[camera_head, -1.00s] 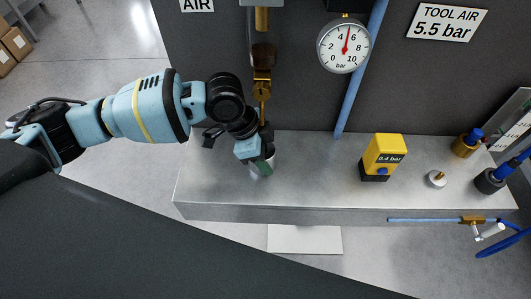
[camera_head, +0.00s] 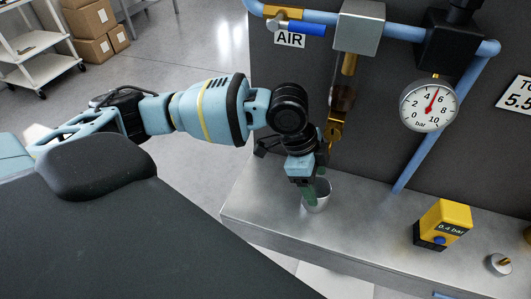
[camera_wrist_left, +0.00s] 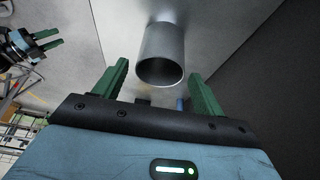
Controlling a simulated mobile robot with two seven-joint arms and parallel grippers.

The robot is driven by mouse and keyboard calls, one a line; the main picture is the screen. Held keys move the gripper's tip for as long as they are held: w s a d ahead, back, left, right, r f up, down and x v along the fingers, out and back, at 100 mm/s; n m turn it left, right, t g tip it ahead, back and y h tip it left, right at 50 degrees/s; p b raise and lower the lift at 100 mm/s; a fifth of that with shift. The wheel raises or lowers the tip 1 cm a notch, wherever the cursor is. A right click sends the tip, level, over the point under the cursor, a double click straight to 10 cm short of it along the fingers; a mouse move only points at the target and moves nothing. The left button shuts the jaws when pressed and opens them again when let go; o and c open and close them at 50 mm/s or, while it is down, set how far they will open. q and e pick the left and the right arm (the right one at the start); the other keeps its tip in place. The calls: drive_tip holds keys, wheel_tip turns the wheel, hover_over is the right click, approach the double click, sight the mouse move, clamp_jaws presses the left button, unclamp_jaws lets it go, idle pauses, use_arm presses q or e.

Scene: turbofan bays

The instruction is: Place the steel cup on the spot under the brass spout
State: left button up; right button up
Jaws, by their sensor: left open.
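The steel cup (camera_head: 321,197) stands on the metal bench (camera_head: 370,232), below and slightly in front of the brass spout (camera_head: 334,133). My left gripper (camera_head: 314,193) is at the cup, pointing down, and partly covers it. In the left wrist view the cup (camera_wrist_left: 161,62) lies between the two green fingers of the left gripper (camera_wrist_left: 158,72), with a gap showing on each side. That gripper is open. My right gripper (camera_wrist_left: 55,39) shows small at the upper left of the wrist view, its fingers apart and empty. No spot mark is visible under the cup.
A pressure gauge (camera_head: 429,106) and a blue pipe (camera_head: 418,148) are behind the bench. A yellow meter (camera_head: 444,224) and a small knob fitting (camera_head: 499,264) stand to the right. The bench is clear between cup and meter. A shelf cart (camera_head: 35,45) and boxes (camera_head: 92,30) are far left.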

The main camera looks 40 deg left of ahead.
use_arm(q)
drive_tip(key=s+a, duration=0.1)
drive_tip(key=a, duration=0.2)
drive_tip(key=s+a, duration=0.1)
drive_tip(key=a, duration=0.3)
drive_tip(key=s+a+b, duration=0.1)
drive_tip(key=a, duration=0.2)
drive_tip(key=shift+a+r, duration=0.1)
drive_tip(key=shift+a, duration=0.2)
drive_tip(key=shift+s+a+r, duration=0.1)
drive_tip(key=shift+s+a, duration=0.1)
drive_tip(key=shift+a, duration=0.35)
use_arm(e)
drive_tip(key=shift+s+f, duration=0.55)
drive_tip(key=shift+f, duration=0.1)
drive_tip(key=shift+w, duration=0.2)
